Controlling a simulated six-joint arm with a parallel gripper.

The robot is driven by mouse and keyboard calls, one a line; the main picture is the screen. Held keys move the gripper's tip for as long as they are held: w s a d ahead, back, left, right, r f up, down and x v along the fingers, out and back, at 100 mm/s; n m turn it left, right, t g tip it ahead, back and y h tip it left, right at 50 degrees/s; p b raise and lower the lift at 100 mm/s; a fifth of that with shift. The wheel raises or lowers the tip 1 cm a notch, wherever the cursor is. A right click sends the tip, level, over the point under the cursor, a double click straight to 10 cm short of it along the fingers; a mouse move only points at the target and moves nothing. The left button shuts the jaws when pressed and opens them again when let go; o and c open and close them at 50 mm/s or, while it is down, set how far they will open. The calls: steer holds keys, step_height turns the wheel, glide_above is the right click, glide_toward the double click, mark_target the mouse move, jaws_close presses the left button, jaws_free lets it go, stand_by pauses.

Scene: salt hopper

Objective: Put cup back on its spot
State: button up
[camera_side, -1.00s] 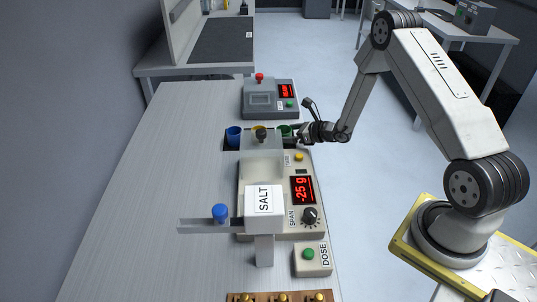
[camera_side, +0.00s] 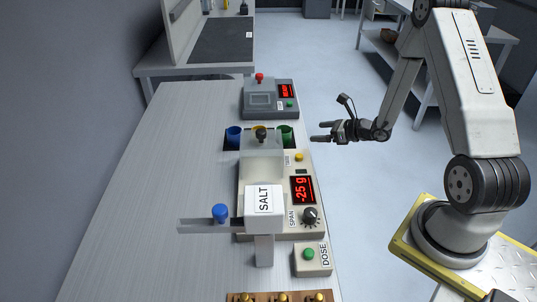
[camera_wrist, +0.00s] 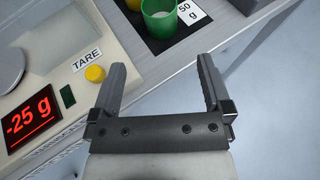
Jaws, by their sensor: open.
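The green cup (camera_side: 285,134) stands upright in the dark cup area at the table's right edge. In the wrist view the green cup (camera_wrist: 160,17) holds something white and stands beside a "50 g" label (camera_wrist: 192,12). The blue cup (camera_side: 234,135) stands at the left of the same row. The yellow cup (camera_side: 258,128) is between them, mostly hidden behind a dark knob. My gripper (camera_side: 318,131) is open and empty, to the right of the green cup and apart from it. Its spread fingers (camera_wrist: 161,64) show nothing between them.
The scale (camera_side: 300,228) reads -25 g and its pan is empty in view. The yellow TARE button (camera_wrist: 95,73) is near my left finger. The salt hopper (camera_side: 265,200) stands in front, with a DOSE box (camera_side: 312,262). Open floor lies right of the table.

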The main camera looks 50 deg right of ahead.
stand_by(0.5)
